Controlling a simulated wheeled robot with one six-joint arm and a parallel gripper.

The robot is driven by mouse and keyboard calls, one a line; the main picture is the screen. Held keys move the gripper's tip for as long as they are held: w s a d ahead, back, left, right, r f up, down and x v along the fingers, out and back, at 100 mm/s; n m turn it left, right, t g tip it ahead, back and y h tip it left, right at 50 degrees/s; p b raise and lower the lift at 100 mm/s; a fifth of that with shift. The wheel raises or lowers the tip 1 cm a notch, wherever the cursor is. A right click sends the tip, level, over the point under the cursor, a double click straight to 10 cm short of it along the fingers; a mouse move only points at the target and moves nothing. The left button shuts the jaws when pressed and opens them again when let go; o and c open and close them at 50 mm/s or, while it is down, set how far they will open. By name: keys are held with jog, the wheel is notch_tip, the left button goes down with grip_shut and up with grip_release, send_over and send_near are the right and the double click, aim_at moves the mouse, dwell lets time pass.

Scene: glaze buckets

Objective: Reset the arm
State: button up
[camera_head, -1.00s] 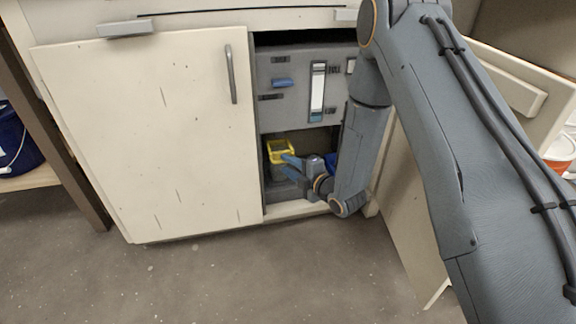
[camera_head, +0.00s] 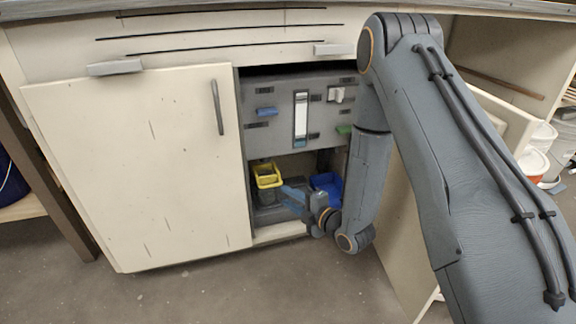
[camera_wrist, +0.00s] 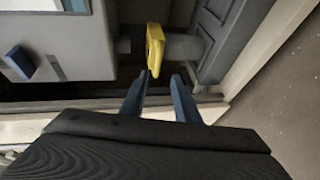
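My gripper (camera_head: 295,197) is at the open right half of the cabinet, low down, in front of a yellow bucket (camera_head: 267,176). In the wrist view its two blue fingers (camera_wrist: 160,97) stand apart with nothing between them. The yellow bucket also shows in the wrist view (camera_wrist: 155,48), just beyond the fingertips; I cannot tell whether the left finger touches it. My arm is bent, with the forearm hanging down in front of the cabinet opening.
A blue bucket (camera_head: 328,187) stands right of the yellow one, partly behind my arm. A grey panel (camera_head: 285,118) with a blue handle hangs above them. The left cabinet door (camera_head: 140,165) is shut; the right one is open. White buckets (camera_head: 540,138) stand far right. The floor in front is clear.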

jog(key=s+a+r+m+g+h, duration=0.2)
jog(key=s+r+m+h, duration=0.15)
jog(key=r, duration=0.35)
jog(key=s+a+r+m+g+h, duration=0.2)
jog(key=s+a+r+m+g, duration=0.15)
jog(key=r+m, duration=0.2)
jog(key=s+d+r+m+g+h, duration=0.1)
jog(key=s+r+m+g, duration=0.2)
jog(key=s, duration=0.8)
jog(key=s+d+r+m+g+h+p, duration=0.1)
jog(key=s+r+m, duration=0.3)
jog(key=s, duration=0.6)
jog(key=s+d+r+m+g+h, duration=0.1)
jog(key=s+r+m+g, duration=0.3)
jog(key=s, duration=0.7)
jog(key=d+r+m+p, duration=0.1)
jog(key=d+r+p, duration=0.5)
jog(key=r+p, duration=0.4)
jog(key=d+r+m+t+h+p, duration=0.1)
jog(key=d+r+p, duration=0.6)
jog(key=p, duration=0.8)
jog(key=d+r+m+p, duration=0.2)
jog(key=d+r+p, duration=0.5)
jog(key=r+p, duration=0.6)
jog(key=shift+s+d+m, duration=0.15)
jog(key=shift+d+m, duration=0.05)
jog(key=shift+m, duration=0.2)
jog(key=shift+o, duration=0.3)
